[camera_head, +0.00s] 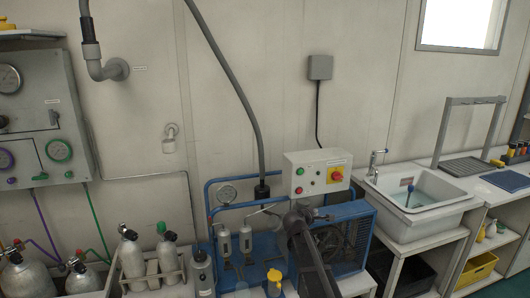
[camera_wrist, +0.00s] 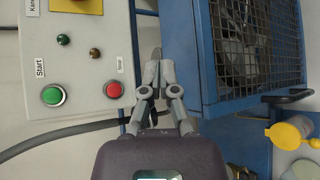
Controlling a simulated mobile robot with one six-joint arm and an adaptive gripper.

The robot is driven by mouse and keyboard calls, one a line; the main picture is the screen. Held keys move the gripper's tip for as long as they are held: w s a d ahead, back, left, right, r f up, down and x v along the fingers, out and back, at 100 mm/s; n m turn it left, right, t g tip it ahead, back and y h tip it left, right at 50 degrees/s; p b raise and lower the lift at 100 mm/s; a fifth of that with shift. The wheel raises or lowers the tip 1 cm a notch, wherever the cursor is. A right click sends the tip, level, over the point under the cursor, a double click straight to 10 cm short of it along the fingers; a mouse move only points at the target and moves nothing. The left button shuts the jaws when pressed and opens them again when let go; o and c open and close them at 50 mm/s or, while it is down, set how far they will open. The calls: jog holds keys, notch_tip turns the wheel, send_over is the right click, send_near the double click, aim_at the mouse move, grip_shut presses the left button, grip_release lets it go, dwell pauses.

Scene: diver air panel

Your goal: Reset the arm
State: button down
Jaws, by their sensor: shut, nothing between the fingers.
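My gripper (camera_wrist: 157,68) shows in the wrist view with its two grey fingers together and nothing between them. It is beside a white control box (camera_wrist: 85,75) with a green "Start" button (camera_wrist: 53,95), a red button (camera_wrist: 114,90) and small dark lamps. The fingertips appear in front of the gap between this box and a blue caged compressor frame (camera_wrist: 203,60). In the head view my dark arm (camera_head: 304,250) reaches up from the bottom edge to just below the control box (camera_head: 316,160). The fingers are hard to make out there.
Gas cylinders (camera_head: 133,255) and a gauge panel (camera_head: 65,110) stand at left. A sink (camera_head: 420,195) in a white counter is at right, with a yellow crate (camera_head: 476,268) below. A yellow-capped container (camera_wrist: 287,135) is near the compressor. A hose (camera_head: 240,90) runs down the wall.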

jog(key=s+d+f+m+g+y+p, duration=0.1)
jog(key=s+f+m+g, duration=0.25)
jog(key=s, duration=0.55)
jog(key=s+d+f+m+g+y+p, duration=0.1)
jog(key=s+f+m+g+y, duration=0.15)
jog(key=s+m, duration=0.4)
jog(key=s+a+m+g+y+p, duration=0.1)
jog(key=s+a+m+g+y, duration=0.1)
jog(key=s, duration=0.7)
jog(key=s+a+f+m+g+y+p, duration=0.1)
jog(key=s+a+m+g+y, duration=0.1)
jog(key=s, duration=0.7)
jog(key=shift+a+m+g, duration=0.4)
jog(key=shift+a+g, duration=0.3)
jog(key=shift+a, duration=0.35)
jog(key=shift+f+y, duration=0.15)
jog(key=shift+y, duration=0.1)
